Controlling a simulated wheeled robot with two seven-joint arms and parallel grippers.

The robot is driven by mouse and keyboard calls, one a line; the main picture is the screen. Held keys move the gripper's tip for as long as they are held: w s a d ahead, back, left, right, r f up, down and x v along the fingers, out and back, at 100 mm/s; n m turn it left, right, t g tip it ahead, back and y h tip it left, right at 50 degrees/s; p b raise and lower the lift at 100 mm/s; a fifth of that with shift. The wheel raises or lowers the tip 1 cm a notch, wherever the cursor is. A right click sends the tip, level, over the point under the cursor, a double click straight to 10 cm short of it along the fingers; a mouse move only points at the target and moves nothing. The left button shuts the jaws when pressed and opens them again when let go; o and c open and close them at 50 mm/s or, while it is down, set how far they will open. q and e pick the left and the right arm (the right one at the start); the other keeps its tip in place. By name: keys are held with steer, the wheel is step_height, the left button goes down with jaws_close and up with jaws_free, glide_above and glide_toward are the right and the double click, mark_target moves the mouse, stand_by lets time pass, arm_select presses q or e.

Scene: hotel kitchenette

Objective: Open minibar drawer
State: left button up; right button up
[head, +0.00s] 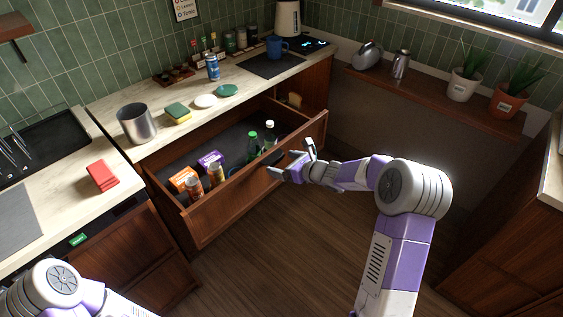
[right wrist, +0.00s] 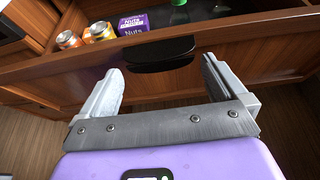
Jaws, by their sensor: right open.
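The wooden minibar drawer (head: 228,205) is pulled well out from under the counter. In it stand green and clear bottles (head: 253,147), cans (head: 217,172), an orange box (head: 184,180) and a purple box (head: 211,160). My right gripper (head: 291,158) is open at the drawer front. In the right wrist view, the dark handle (right wrist: 160,53) lies ahead of and between the spread fingers (right wrist: 162,75), not clamped; I cannot tell whether they touch it. My left arm shows at the bottom left, but its gripper is out of view.
The counter above holds a metal bucket (head: 137,124), sponges (head: 178,113), a blue can (head: 213,67) and a blue mug (head: 277,47). The wooden floor (head: 270,255) before the drawer is clear.

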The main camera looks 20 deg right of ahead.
steer(key=p+v, duration=0.1)
steer(key=v, duration=0.5)
stand_by(0.3)
steer(key=s+a+f+n+g+p, duration=0.1)
steer(key=s+a+f+n+g, duration=0.5)
steer(key=f, duration=0.3)
steer(key=s+a+f+n+g+p, duration=0.1)
steer(key=s+a+f+n+g, duration=0.3)
steer(key=s+f, duration=0.45)
steer(key=s+a+f+n+p, duration=0.1)
steer(key=s+a+f+n, duration=0.2)
steer(key=s+a+n, duration=0.2)
steer(key=s+a+f+n+g+h, duration=0.1)
steer(key=s+a+f+n, duration=0.3)
steer(key=s+n, duration=0.5)
steer(key=a+n, duration=0.1)
steer(key=n, duration=0.3)
steer(key=shift+a+f+n+g+p, duration=0.2)
steer(key=shift+a+n+g+p, duration=0.1)
steer(key=shift+a+p, duration=0.1)
